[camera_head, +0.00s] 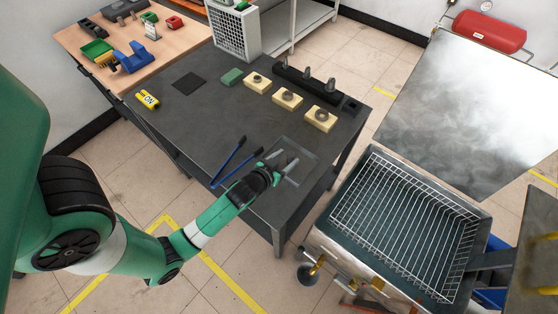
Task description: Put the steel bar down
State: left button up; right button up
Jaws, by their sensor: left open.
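My left gripper (281,160) is open over a shallow grey tray (305,150) near the front right corner of the dark metal table (205,125). Its fingers point up and to the right across the tray. I cannot make out a steel bar in or under the gripper; the fingers cover part of the tray. A black rack (318,91) at the table's back edge holds several upright dark metal pieces, and I cannot tell if one is the bar. My right gripper is not in view.
Tongs with blue handles (227,166) lie left of my gripper. Several wooden blocks with metal rings (287,98) stand before the rack. A yellow device (148,99) sits at the left. A tank with a wire basket (405,225) stands right of the table. The table's middle is clear.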

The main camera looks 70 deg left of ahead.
pick_arm(q)
jog(key=v, duration=0.5)
jog(key=shift+s+d+r+p, duration=0.15)
jog(key=shift+s+d+p, duration=0.05)
jog(key=shift+s+p, duration=0.1)
jog(key=w+d+r+m+t+h, duration=0.1)
jog(key=w+d+r+t, duration=0.15)
jog(key=w+r, duration=0.55)
jog(key=w+d+r+m+t, duration=0.1)
jog(key=w+d+r+t, duration=0.15)
jog(key=r, duration=0.95)
jog(key=w+d+r+m+t+h, duration=0.1)
jog(key=w+r+t, duration=0.4)
jog(key=r, duration=0.6)
jog(key=s+d+r+m+t+h, duration=0.1)
jog(key=d+r, duration=0.3)
jog(key=r, duration=0.6)
jog(key=s+d+r+m+t+h, duration=0.2)
jog(key=s+d+r+t+h, duration=0.1)
jog(key=r, duration=0.7)
jog(key=s+d+r+m+t+h, duration=0.2)
jog(key=d+r, duration=0.5)
jog(key=r, duration=0.4)
jog(key=shift+s+d+t+h, duration=0.25)
jog(key=shift+t+h, duration=0.35)
jog(key=shift+h, duration=0.3)
jog(key=shift+r, duration=0.15)
